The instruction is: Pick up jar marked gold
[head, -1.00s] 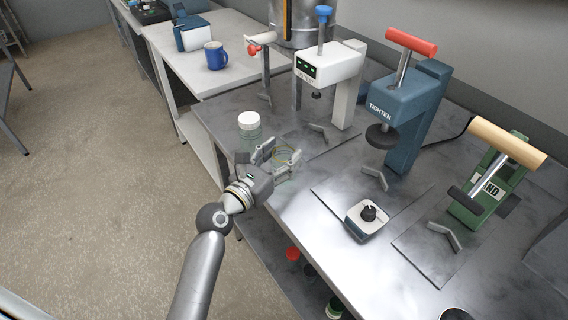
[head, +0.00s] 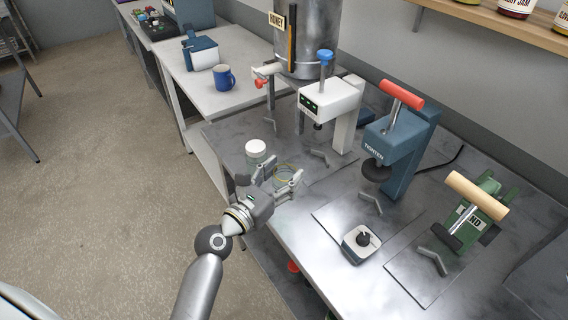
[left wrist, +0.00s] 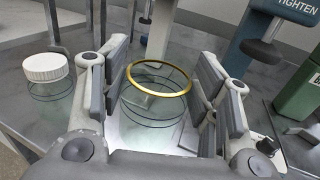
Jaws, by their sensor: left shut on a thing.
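A clear glass jar with a gold ring at its rim stands on the steel bench, between the fingers of my left gripper. In the left wrist view its gold rim (left wrist: 158,78) faces up and the jar looks open and empty. My left gripper (head: 283,180) is shut on this jar, with one finger pad on each side in the left wrist view (left wrist: 160,95). A second clear jar with a white lid (head: 255,148) stands just to the left, also seen in the left wrist view (left wrist: 46,68). My right gripper is not in view.
A white press (head: 330,98), a blue press marked TIGHTEN (head: 405,140) and a green press (head: 478,215) stand along the bench. A small dial box (head: 361,243) sits near the front edge.

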